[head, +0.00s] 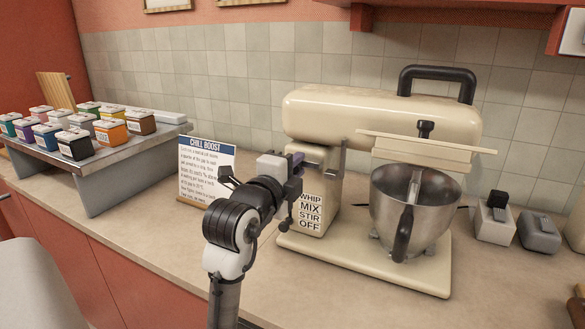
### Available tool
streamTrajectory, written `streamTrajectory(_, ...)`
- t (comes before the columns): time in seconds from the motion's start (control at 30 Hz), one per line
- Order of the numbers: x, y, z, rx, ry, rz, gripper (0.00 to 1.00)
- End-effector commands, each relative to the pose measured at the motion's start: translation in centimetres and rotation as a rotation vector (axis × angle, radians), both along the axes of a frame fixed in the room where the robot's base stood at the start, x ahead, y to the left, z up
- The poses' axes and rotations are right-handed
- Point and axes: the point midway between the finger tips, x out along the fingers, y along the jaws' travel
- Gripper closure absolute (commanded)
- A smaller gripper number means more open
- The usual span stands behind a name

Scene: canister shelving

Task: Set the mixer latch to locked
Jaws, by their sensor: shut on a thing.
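The cream stand mixer (365,115) stands on the counter with its long head over a steel bowl (415,195). A grey bar-shaped latch (342,158) shows on the side of the mixer, where the head meets the column. My gripper (322,160) reaches in from the left and is shut at this latch. Its fingers hide part of the latch, and I cannot read the latch's setting. A speed label (310,212) with WHIP, MIX, STIR and OFF is on the column below my gripper.
A CHILL BOOST sign (207,168) stands left of my arm. A grey rack (105,165) with several coloured canisters is farther left. The counter in front of the sign is clear.

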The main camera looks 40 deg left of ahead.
Motion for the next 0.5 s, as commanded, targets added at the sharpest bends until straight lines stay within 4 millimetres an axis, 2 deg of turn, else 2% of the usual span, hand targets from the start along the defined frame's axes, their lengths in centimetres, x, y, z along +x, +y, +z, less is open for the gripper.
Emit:
streamTrajectory(0.2, 0.8, -3.2, -0.1, 0.004, -0.002, -0.003, 1.0)
streamTrajectory(0.47, 0.8, -3.4, 0.0, 0.001, -0.001, -0.004, 1.0)
streamTrajectory(0.5, 0.8, -3.5, 0.0, 0.001, -0.001, -0.005, 0.75)
